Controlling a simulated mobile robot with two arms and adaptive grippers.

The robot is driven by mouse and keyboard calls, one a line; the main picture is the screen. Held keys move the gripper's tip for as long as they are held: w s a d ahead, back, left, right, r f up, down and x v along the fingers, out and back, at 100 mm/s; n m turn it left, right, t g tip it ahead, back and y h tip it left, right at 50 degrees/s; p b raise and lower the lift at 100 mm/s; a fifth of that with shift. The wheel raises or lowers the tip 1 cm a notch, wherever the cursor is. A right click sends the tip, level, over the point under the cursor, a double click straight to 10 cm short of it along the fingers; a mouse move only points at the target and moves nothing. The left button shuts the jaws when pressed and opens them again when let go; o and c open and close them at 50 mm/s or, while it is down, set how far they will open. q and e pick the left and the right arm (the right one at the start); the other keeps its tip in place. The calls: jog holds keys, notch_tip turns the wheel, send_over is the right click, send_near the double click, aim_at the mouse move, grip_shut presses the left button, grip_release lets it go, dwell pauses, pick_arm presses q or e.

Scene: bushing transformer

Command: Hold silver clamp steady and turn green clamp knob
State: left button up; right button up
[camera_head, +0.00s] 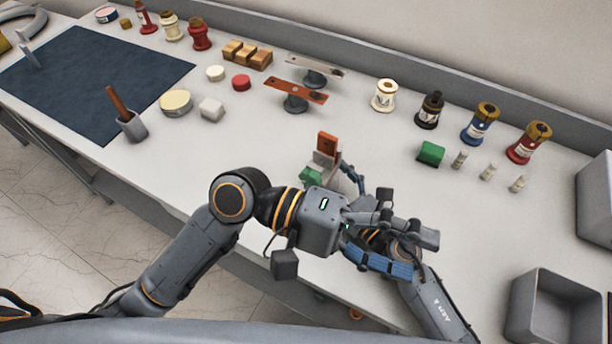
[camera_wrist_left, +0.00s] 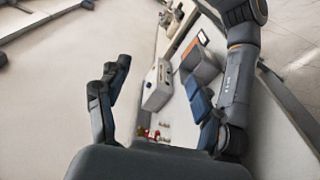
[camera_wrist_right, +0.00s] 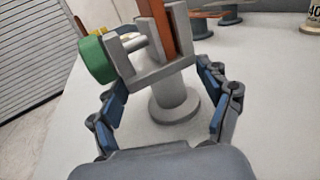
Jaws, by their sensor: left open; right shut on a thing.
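The silver clamp (camera_head: 325,159) stands on a grey post on the table, with a copper-coloured bar (camera_head: 327,142) upright in it. Its green knob (camera_head: 311,176) is on the left side. In the right wrist view, the silver clamp (camera_wrist_right: 150,72), green knob (camera_wrist_right: 97,60) and bar (camera_wrist_right: 158,25) are close. My right gripper (camera_wrist_right: 165,90) is shut on the silver clamp, fingers either side of it below the knob; exact contact is unclear. My left gripper (camera_head: 408,215) is open and empty, right of the clamp and in front of my right arm, away from the knob.
Two other stands with flat bars (camera_head: 296,92) (camera_head: 315,68) are behind. Bushings (camera_head: 480,122) and a green block (camera_head: 431,153) are at right. A grey bin (camera_head: 553,308) is at the front right. A dark mat (camera_head: 90,85) covers the left. My arms cross closely near the clamp.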

pick_arm(q)
jog(key=w+a+f+m+t+y, duration=0.1)
jog(key=w+a+f+m+y, duration=0.1)
jog(key=a+f+m+y, duration=0.3)
jog(key=n+t+y, duration=0.1)
jog(key=t+y, duration=0.7)
jog(key=y, duration=0.1)
send_near(308, 180)
jog(key=x, duration=0.9)
